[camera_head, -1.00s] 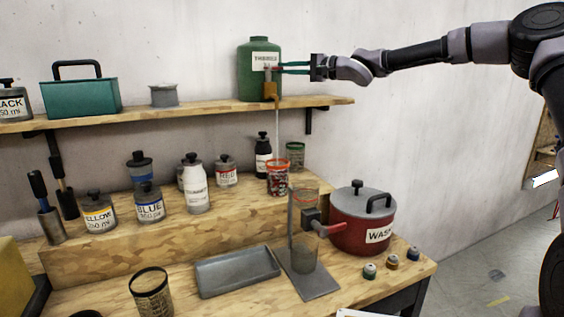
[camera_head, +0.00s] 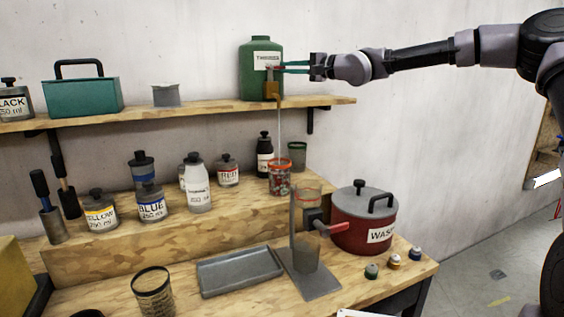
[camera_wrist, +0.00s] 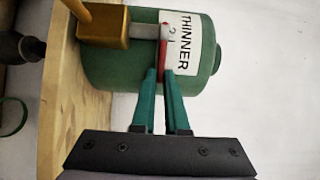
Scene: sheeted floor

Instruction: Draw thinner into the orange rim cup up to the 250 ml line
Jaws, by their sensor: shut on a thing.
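A green jug labelled THINNER (camera_head: 247,82) stands on the upper shelf, with a brass tap (camera_head: 271,91) at its front. My gripper (camera_head: 283,68) is shut on the tap's red lever (camera_wrist: 163,62), which shows between the green fingers in the wrist view. A thin pale stream (camera_head: 279,128) falls from the tap down to the orange rim cup (camera_head: 280,179), which stands on the raised step below. The cup has printed markings on its side. The liquid level against the 250 ml line is too small to tell.
A green rim cup (camera_head: 297,155) and a black bottle (camera_head: 264,155) stand close behind the orange rim cup. A grey tray (camera_head: 239,272) lies left of the stand.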

